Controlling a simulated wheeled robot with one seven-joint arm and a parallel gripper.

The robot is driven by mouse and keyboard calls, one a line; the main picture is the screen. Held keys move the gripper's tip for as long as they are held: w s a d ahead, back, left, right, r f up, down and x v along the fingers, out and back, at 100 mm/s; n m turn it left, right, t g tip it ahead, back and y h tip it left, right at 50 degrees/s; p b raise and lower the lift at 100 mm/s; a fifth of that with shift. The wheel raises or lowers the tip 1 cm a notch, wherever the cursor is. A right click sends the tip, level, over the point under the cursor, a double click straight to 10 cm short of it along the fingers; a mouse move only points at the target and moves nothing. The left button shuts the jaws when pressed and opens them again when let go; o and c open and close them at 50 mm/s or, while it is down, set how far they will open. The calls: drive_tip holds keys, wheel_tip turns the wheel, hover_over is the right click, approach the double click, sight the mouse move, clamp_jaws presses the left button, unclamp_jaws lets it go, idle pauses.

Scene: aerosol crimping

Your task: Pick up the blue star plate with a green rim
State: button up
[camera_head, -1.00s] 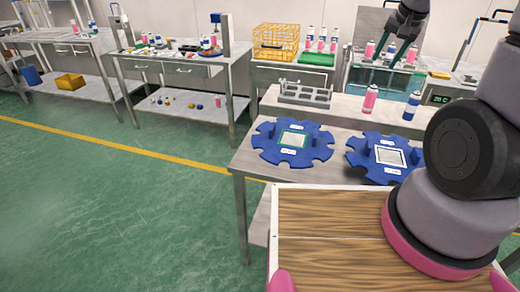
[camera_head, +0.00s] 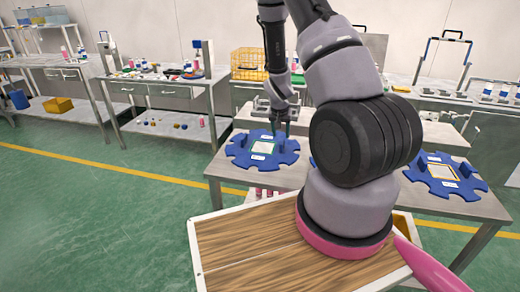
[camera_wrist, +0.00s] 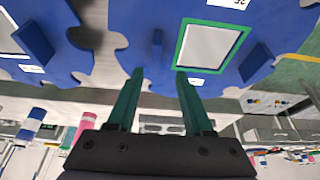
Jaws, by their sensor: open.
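The blue star plate with a green rim (camera_head: 264,150) lies flat on the metal table at its left end. It has a white square framed in green and upright blue tabs. In the wrist view the plate (camera_wrist: 285,14) fills the upper right, with its green-framed square and a tab in sight. My gripper (camera_head: 282,126) hangs over the plate's back right part in the head view. In the wrist view my gripper (camera_wrist: 158,72) has its two green fingers apart with nothing between them. A blue tab (camera_wrist: 157,42) shows just beyond the gap between the fingertips.
A blue plate with a yellow-orange rim (camera_head: 445,172) lies farther right on the table. Another blue plate is mostly hidden behind my arm; a neighbouring blue plate (camera_wrist: 45,55) shows in the wrist view. A yellow crate (camera_head: 249,64) stands on a bench behind. Green floor is clear at left.

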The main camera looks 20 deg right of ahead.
sight(283, 141)
drive_tip(key=x, duration=0.4)
drive_tip(key=s+x, duration=0.1)
drive_tip(key=x, duration=0.1)
drive_tip(key=shift+d+f, duration=0.1)
clamp_jaws()
drive_tip(key=shift+w, duration=0.1)
idle(1.2)
